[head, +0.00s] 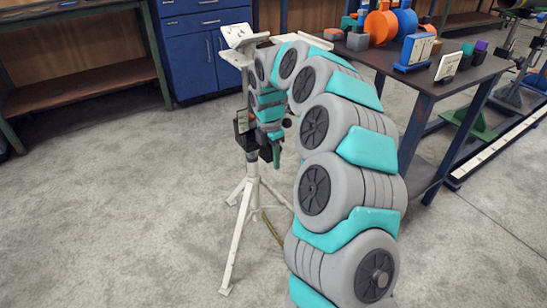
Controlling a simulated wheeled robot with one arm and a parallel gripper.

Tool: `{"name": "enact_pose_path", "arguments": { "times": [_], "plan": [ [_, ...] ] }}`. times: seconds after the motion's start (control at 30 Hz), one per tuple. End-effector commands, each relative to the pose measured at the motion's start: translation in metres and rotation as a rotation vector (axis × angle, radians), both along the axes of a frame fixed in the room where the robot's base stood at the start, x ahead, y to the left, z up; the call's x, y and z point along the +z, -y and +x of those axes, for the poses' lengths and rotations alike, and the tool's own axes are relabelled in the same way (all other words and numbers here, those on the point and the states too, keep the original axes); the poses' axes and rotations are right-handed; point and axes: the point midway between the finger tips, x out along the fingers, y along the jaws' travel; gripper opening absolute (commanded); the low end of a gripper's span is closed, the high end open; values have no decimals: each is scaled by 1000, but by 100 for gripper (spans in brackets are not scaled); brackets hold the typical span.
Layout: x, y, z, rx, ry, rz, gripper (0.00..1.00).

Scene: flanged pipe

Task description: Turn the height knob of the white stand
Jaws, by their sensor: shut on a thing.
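The white stand (236,240) stands on the floor left of centre, upright on spread tripod legs, with a tilted white plate at its top. My arm curves up from the lower right and over, so its end hangs down beside the stand's post. My gripper (265,152) is dark and small in view, at mid-height of the stand against the post. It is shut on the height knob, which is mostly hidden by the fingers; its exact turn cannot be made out.
A dark workbench (432,88) with blue and orange parts on it stands to the right, close behind my arm. A blue drawer cabinet (195,52) and a green-framed bench (80,85) stand at the back left. The concrete floor at left is clear.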

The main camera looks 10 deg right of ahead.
Motion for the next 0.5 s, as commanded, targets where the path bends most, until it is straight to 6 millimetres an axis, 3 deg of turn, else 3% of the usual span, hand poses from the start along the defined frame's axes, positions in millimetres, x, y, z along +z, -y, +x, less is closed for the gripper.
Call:
{"name": "enact_pose_path", "arguments": {
  "times": [0.43,0.47,0.5],
  "plan": [
    [-1,1,0,-2,-3,6,0],
    [-1,1,0,-2,-2,7,38],
    [-1,1,0,-1,-3,6,43]
  ]
}}
